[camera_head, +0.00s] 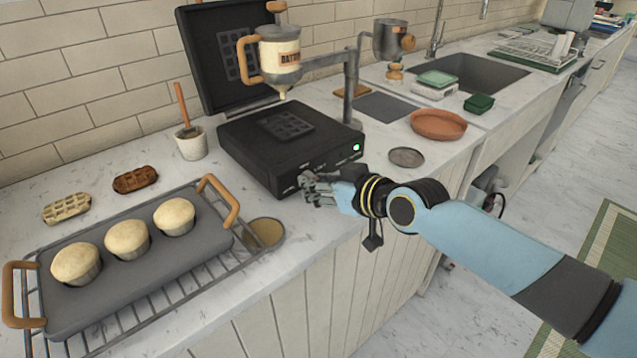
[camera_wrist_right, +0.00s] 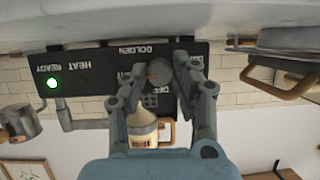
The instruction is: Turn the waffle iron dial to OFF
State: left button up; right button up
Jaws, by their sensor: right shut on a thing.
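The black waffle iron (camera_head: 290,150) stands open on the counter, its lid (camera_head: 232,58) raised against the tiled wall. My right gripper (camera_head: 308,184) is at the left part of its front panel and hides the dial in the head view. In the right wrist view, which is upside down, the round grey dial (camera_wrist_right: 159,71) sits between the fingertips of my right gripper (camera_wrist_right: 158,67), shut on it. Labels such as GOLDEN, HEAT and READY show on the panel, beside a lit green light (camera_wrist_right: 53,83). My left gripper is out of view.
A batter dispenser (camera_head: 280,55) hangs over the iron on a stand. A muffin tray (camera_head: 150,245) with wooden handles sits on a rack at the front left. Two waffles (camera_head: 67,207) and a brush pot (camera_head: 190,142) lie behind. A grey disc (camera_head: 407,157) is to the right.

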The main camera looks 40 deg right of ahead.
grip_shut()
jog(key=shift+a+r+n+h+p, duration=0.15)
jog(key=shift+n+h+p, duration=0.55)
jog(key=shift+p, duration=0.9)
jog(key=shift+n+p, duration=0.4)
jog(key=shift+n+h, duration=0.3)
jog(key=shift+f+n, duration=0.2)
jog(key=shift+n, duration=0.1)
jog(key=shift+f+n+h+b, duration=0.1)
jog(key=shift+n+h+b, duration=0.2)
jog(key=shift+h, duration=0.1)
jog(key=n+h+b, duration=0.1)
jog(key=b, duration=0.2)
jog(key=n+t+h+b, duration=0.1)
jog(key=n+b, duration=0.1)
jog(key=b, duration=0.1)
jog(key=n+b, duration=0.1)
jog(key=b, duration=0.2)
jog(key=shift+a+f+n+t+h, duration=0.15)
jog(key=shift+f+n+t+h, duration=0.15)
jog(key=shift+h, duration=0.1)
jog(key=shift+r+n+h+b, duration=0.2)
jog(key=shift+n+h+b, duration=0.2)
jog(key=shift+n+b, duration=0.7)
jog(key=shift+b, duration=0.3)
